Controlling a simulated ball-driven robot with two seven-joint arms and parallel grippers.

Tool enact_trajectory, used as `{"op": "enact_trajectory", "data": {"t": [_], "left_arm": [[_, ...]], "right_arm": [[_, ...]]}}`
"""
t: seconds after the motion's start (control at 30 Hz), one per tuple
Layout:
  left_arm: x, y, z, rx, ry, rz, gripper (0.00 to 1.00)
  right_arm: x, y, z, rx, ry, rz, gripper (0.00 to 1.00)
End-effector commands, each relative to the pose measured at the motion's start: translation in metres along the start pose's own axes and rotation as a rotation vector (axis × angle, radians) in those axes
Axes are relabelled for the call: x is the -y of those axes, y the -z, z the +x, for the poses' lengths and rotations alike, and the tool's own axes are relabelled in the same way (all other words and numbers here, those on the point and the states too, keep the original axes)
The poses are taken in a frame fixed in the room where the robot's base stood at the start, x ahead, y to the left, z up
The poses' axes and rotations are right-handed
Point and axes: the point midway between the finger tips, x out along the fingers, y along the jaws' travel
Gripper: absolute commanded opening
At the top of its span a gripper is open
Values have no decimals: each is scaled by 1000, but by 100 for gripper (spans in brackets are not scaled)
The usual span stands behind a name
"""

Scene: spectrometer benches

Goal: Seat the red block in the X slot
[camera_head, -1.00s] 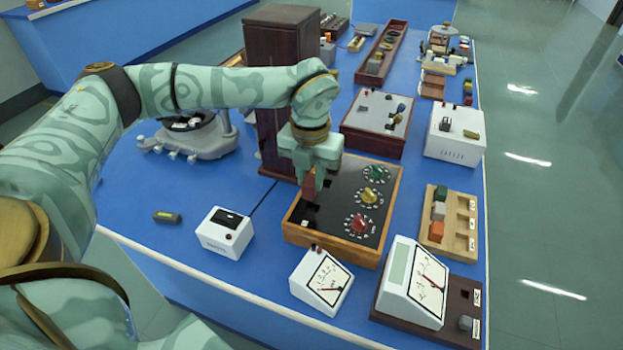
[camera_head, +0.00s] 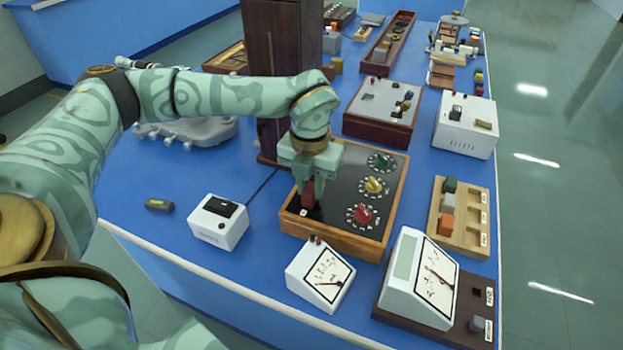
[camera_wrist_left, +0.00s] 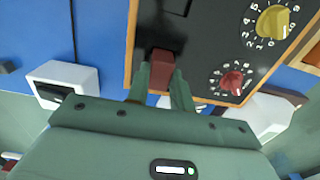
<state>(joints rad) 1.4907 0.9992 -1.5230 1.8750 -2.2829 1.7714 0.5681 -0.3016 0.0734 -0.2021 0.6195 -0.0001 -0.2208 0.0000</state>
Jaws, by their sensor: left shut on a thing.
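The red block (camera_head: 307,193) is held upright between the fingers of my left gripper (camera_head: 309,186). It also shows in the left wrist view (camera_wrist_left: 161,66), with a finger on each side. The block is over the left part of the wood-framed black panel (camera_head: 345,170), by a dark slot area with a small white piece (camera_head: 303,211). I cannot tell whether its lower end touches or enters a slot, and I cannot read which slot is X. Another dark slot (camera_wrist_left: 176,5) shows in the wrist view. My right gripper is not in view.
The panel carries green, yellow and red (camera_head: 362,213) dials. A white switch box (camera_head: 219,222) stands to its left, a white meter (camera_head: 320,275) in front. A tall dark cabinet (camera_head: 270,70) stands behind. A wooden rack (camera_head: 470,235) with blocks is at right.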

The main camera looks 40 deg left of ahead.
Motion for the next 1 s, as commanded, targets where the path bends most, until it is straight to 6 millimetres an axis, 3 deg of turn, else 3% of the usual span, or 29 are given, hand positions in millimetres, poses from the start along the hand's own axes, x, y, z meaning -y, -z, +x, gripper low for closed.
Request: {"op": "enact_trajectory", "data": {"t": [0.4, 0.43, 0.5, 0.83, 1.0], "left_arm": [[0, 0, 6, 1, 1, 0, 1], [0, 0, 6, 1, 1, 0, 28], [0, 0, 6, 1, 1, 0, 48], [0, 0, 2, 1, 1, 0, 48], [0, 0, -25, 5, 2, 0, 48]], "right_arm": [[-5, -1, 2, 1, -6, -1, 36], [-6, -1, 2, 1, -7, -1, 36], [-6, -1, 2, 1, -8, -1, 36], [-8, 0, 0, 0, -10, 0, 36], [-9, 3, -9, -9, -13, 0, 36]]}}
